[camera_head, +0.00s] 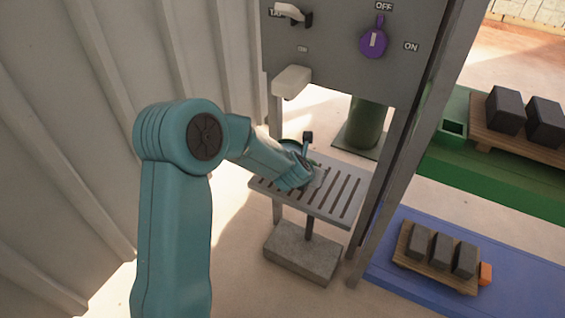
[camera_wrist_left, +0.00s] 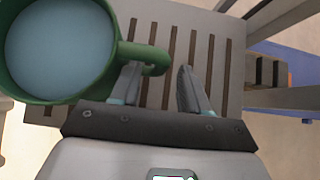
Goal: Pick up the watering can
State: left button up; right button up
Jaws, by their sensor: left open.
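The watering can (camera_wrist_left: 60,50) is green, round and filled with bluish water, at the upper left of the left wrist view. Its handle (camera_wrist_left: 150,54) sticks out to the right, and its end lies between the fingertips of my left gripper (camera_wrist_left: 158,70). The gripper is open, with the left finger close to the handle; I cannot tell whether they touch. In the head view the can is mostly hidden behind my left arm, with a bit of green rim (camera_head: 291,144) showing above the slatted shelf (camera_head: 345,205). My right gripper is not in view.
A grey panel (camera_head: 340,60) with a purple knob (camera_head: 373,42) and a white tap (camera_head: 291,82) stands above the shelf. A metal post (camera_head: 385,180) is at its right. Blocks on boards (camera_head: 435,272) lie further right. A corrugated wall (camera_head: 60,130) is at left.

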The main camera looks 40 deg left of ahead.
pick_arm(q)
jog(key=shift+w+f, duration=0.15)
grip_shut()
dwell(1.3)
